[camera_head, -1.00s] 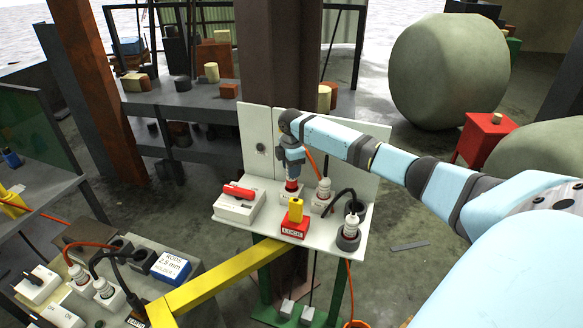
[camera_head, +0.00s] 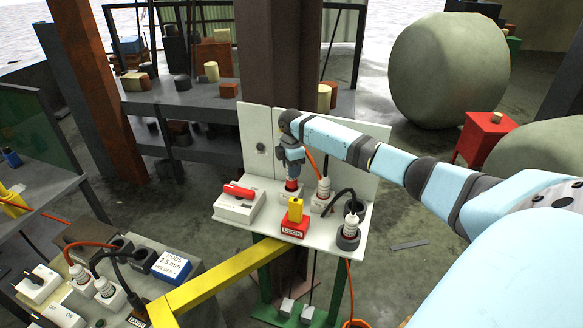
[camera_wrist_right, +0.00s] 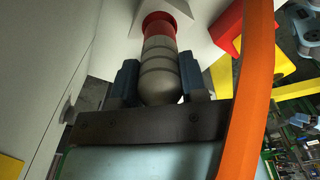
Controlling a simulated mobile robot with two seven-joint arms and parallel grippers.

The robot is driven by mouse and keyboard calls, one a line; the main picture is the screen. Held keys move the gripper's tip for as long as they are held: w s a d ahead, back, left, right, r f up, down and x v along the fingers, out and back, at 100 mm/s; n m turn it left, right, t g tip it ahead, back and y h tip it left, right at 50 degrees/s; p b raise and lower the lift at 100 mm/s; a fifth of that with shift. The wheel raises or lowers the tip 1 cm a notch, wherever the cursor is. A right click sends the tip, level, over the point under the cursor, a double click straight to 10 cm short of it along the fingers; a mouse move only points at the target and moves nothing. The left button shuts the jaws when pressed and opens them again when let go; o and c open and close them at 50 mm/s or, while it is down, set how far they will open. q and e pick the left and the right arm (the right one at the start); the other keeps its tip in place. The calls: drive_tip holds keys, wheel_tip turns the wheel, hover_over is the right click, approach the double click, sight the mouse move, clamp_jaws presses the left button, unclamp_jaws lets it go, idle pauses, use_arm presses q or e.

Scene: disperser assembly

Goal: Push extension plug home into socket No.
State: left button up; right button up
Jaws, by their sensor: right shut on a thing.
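My right gripper (camera_head: 291,166) reaches down over the white shelf and is shut on a plug. In the right wrist view the gripper (camera_wrist_right: 160,82) has its two blue-grey fingers on either side of the grey ribbed plug (camera_wrist_right: 160,66). The plug's far end meets a red collar (camera_wrist_right: 158,27) on a white socket block (camera_wrist_right: 176,8). In the head view the red part (camera_head: 291,184) shows just under the gripper, on its white socket (camera_head: 290,196). How deep the plug sits is hard to tell. My left gripper is not in view.
On the shelf (camera_head: 262,220) stand a red-handled switch box (camera_head: 237,203), a red LOCK block (camera_head: 295,227) with a yellow top, and other plugs (camera_head: 323,191) with cables. An orange cable (camera_wrist_right: 252,80) passes close beside the gripper. A yellow beam (camera_head: 222,279) runs in front.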

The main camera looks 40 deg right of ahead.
drive_tip(key=shift+f, duration=0.3)
drive_tip(key=shift+f, duration=0.2)
drive_tip(key=shift+f, duration=0.45)
drive_tip(key=shift+f+b, duration=0.3)
drive_tip(key=shift+b, duration=0.05)
drive_tip(key=shift+f, duration=0.3)
drive_tip(key=shift+f, duration=0.15)
drive_tip(key=shift+f, duration=0.3)
